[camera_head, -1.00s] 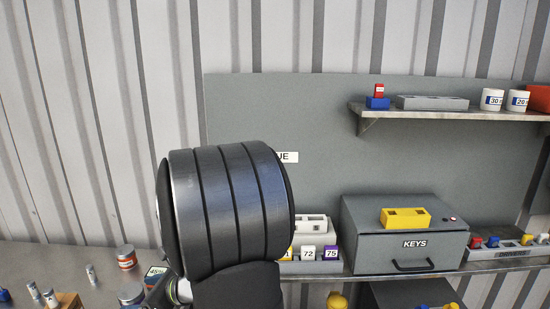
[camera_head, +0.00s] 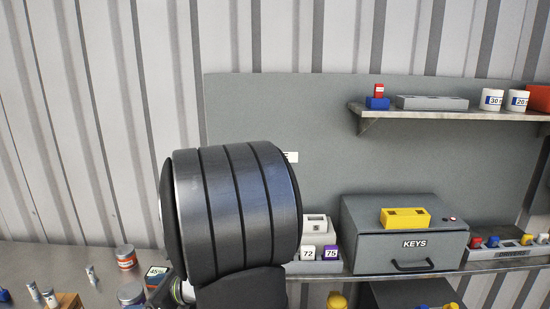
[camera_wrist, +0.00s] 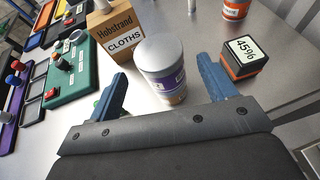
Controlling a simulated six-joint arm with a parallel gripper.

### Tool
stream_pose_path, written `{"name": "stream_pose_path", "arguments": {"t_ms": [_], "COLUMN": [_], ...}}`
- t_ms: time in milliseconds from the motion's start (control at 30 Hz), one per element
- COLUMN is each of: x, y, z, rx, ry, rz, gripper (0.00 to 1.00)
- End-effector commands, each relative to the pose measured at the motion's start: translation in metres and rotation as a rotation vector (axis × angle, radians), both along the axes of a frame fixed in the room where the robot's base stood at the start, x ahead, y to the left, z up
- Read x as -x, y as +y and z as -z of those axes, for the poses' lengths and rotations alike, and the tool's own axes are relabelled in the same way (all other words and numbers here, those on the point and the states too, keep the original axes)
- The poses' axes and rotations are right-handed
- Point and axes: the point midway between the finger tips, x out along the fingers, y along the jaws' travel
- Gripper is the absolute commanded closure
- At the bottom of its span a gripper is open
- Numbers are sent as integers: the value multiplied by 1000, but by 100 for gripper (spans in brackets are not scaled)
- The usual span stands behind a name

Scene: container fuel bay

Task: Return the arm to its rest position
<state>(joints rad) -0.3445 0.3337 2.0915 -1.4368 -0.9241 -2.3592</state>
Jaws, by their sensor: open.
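My gripper (camera_wrist: 168,92) shows in the wrist view with its two blue fingers spread wide apart. It is open. A white-lidded can (camera_wrist: 162,70) with a purple and white label stands upright beyond the fingers, in line with the gap between them. I cannot tell how far it is from the fingertips. In the head view my dark ribbed arm link fills the lower middle and hides part of the bench and panel. The gripper's fingers are hidden there.
In the wrist view, a CLOTHS box (camera_wrist: 120,35), a black and orange 45% block (camera_wrist: 242,58) and a green control panel (camera_wrist: 72,65) surround the can. In the head view, a grey KEYS box (camera_head: 405,235) stands right of my arm, below a loaded shelf (camera_head: 450,114).

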Motion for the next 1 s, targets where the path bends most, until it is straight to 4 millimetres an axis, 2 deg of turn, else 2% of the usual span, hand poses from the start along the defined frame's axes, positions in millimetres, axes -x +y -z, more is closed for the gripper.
{"name": "stream_pose_path", "arguments": {"t_ms": [200, 300, 567, 1000], "x": [-6, -9, -10, -22], "y": [37, 49, 47, -18], "z": [16, 25, -20, -60], "rx": [1, 2, -2, -1], "ry": [1, 4, -6, -3], "rz": [-5, -2, 0, 4], "gripper": [23, 23, 23, 23]}}
